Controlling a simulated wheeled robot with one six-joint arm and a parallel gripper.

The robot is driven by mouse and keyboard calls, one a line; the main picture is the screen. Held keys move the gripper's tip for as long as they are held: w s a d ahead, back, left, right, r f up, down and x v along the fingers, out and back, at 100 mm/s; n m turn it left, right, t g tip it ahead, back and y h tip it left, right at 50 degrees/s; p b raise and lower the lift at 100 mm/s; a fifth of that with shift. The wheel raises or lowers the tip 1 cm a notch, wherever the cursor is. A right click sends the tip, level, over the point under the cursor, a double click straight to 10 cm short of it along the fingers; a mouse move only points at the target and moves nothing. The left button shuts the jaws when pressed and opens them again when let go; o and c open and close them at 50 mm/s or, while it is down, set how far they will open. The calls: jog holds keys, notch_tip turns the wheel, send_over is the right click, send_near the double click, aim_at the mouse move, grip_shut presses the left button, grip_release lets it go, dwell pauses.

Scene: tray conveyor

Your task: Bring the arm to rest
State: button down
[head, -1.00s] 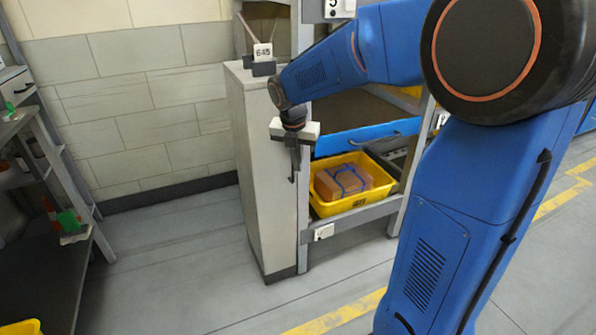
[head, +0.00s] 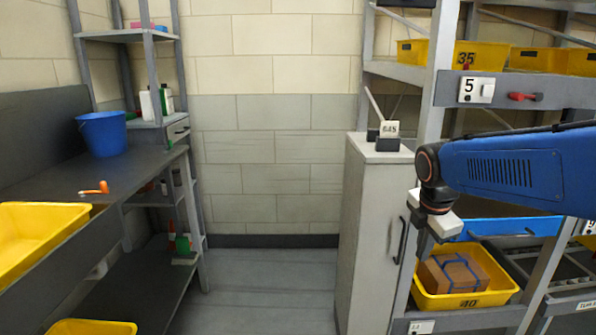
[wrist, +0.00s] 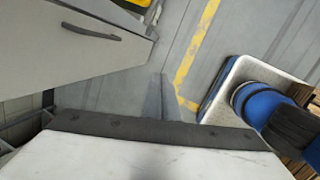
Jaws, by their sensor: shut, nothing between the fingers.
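My arm (head: 505,163) reaches in from the right side of the head view, in front of the shelf rack. My gripper (head: 422,243) hangs from its end, beside the grey cabinet and above the left edge of a yellow bin. It is shut and holds nothing. In the wrist view the closed fingers (wrist: 166,98) show as a narrow grey shape over bare floor.
The yellow bin (head: 465,301) holds a brown box with blue straps (head: 453,273). The grey cabinet (head: 372,230) stands left of the rack. A workbench with a blue bucket (head: 102,133) and a yellow bin (head: 40,232) is at left. The floor (head: 272,290) between is clear.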

jog(key=s+a+f+m+t, duration=0.1)
jog(key=s+f+m, duration=0.1)
jog(key=s+m, duration=0.8)
jog(key=s+a+f+m+t+y, duration=0.1)
jog(key=s+f+m, duration=0.2)
jog(key=s+m, duration=0.7)
jog(key=shift+s, duration=0.5)
